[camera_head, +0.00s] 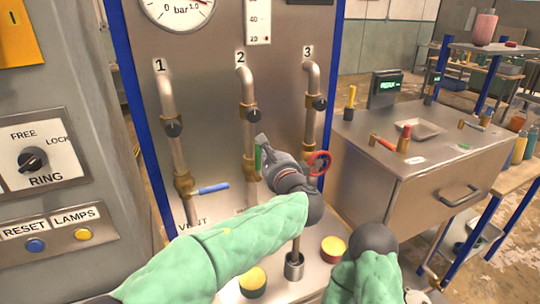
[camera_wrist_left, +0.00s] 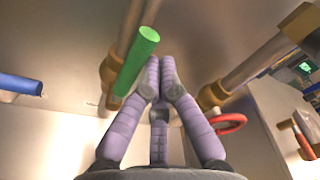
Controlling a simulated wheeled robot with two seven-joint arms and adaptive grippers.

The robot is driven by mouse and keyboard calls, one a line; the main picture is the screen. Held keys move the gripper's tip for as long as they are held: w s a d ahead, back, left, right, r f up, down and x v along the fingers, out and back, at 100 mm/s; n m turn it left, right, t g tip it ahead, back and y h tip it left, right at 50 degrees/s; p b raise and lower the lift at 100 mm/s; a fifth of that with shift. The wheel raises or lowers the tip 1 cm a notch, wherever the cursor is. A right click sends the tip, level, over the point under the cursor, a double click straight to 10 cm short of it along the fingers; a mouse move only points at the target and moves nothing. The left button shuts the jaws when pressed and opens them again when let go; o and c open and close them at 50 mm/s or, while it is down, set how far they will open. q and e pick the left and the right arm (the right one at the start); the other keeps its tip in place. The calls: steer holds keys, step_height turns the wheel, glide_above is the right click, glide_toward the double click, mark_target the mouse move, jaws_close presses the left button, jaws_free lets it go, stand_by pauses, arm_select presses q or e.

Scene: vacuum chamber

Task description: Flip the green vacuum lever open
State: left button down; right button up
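The green lever (camera_head: 258,158) is on pipe 2 of the valve panel. It looks roughly upright in the head view, partly hidden by my left gripper. In the left wrist view the green lever (camera_wrist_left: 137,57) slants up from its brass valve (camera_wrist_left: 110,76), just left of my fingertips. My left gripper (camera_head: 262,141) is at the lever's right side. Its fingers (camera_wrist_left: 162,66) come together at the tips with nothing seen between them. I cannot tell whether they touch the lever. My right arm is at the bottom right; its gripper does not show.
A blue lever (camera_head: 211,189) lies sideways on pipe 1, left of the green one. A red ring handle (camera_head: 319,163) is close right of my left gripper, at pipe 3. Yellow-topped buttons (camera_head: 253,280) sit below. A metal cabinet (camera_head: 430,175) stands right.

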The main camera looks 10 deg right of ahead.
arm_select(q)
steer(key=shift+a, duration=0.1)
stand_by(0.5)
steer(key=s+d, duration=0.1)
steer(key=s, duration=1.1)
steer(key=shift+r, duration=0.45)
